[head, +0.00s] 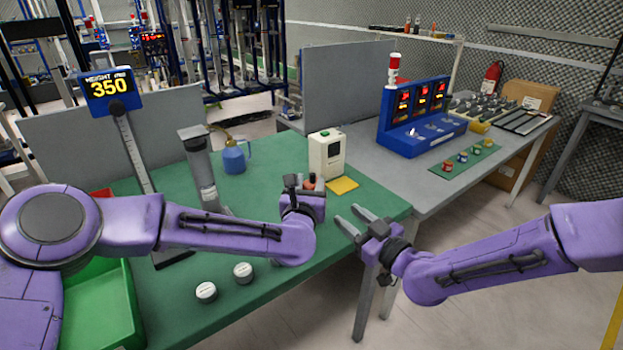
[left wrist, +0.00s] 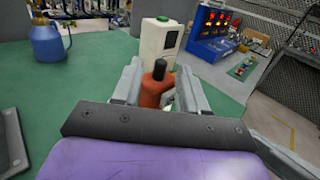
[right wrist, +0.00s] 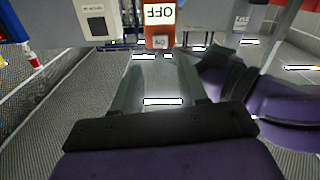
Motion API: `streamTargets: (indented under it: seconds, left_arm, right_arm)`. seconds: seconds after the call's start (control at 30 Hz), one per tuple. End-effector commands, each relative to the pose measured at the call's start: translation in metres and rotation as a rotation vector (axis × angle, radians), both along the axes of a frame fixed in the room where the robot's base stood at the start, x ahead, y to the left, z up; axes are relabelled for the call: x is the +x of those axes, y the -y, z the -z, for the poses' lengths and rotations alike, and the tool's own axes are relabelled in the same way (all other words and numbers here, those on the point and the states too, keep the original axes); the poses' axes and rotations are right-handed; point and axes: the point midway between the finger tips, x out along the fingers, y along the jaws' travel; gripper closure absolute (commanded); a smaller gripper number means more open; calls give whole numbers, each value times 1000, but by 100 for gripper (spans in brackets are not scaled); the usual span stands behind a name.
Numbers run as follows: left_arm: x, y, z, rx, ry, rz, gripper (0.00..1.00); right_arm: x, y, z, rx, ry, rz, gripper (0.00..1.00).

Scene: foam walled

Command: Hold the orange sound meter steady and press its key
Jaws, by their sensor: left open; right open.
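The orange sound meter stands upright near the right edge of the green table (head: 350,200), mostly hidden behind my left gripper (head: 304,188) in the head view. In the left wrist view the orange meter (left wrist: 153,92) with its black top sits between the open fingers of my left gripper (left wrist: 160,88); I cannot tell whether they touch it. In the right wrist view its front shows a white OFF display (right wrist: 160,13) and a small key marked Cal (right wrist: 161,42). My right gripper (head: 353,222) is open and empty, short of the meter, with its fingers pointing toward it.
A blue oil can (head: 234,158), a grey cylinder stand (head: 200,170) and two white-lidded jars (head: 243,271) are left.

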Motion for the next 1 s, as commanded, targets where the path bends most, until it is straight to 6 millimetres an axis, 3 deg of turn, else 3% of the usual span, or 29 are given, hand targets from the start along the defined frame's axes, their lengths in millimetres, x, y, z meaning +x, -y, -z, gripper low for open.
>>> streamTargets:
  seconds: [0.2, 0.53, 0.57, 0.63, 0.7, 0.77, 0.9, 1.0]
  left_arm:
    - [33, 6, 0, 1, 0, 0, 58]
    - [40, 7, 0, 1, -1, 2, 58]
    - [40, 7, 0, 1, -1, 2, 61]
    - [40, 7, 0, 2, -1, 1, 84]
    - [40, 7, 0, 2, -1, 1, 100]
    - [40, 7, 0, 2, -1, 1, 100]
    - [40, 7, 0, 2, 0, 1, 100]
    - [40, 7, 0, 2, 0, 1, 100]
  right_arm:
    - [0, 0, 0, 0, 0, 0, 57]
    - [0, 0, 0, 0, 0, 0, 57]
    - [0, 0, 0, 0, 0, 0, 57]
    - [0, 0, 0, 0, 0, 0, 57]
    - [0, 0, 0, 0, 0, 0, 57]
    - [0, 0, 0, 0, 0, 0, 57]
    - [0, 0, 0, 0, 0, 0, 100]
    - [0, 0, 0, 0, 0, 0, 100]
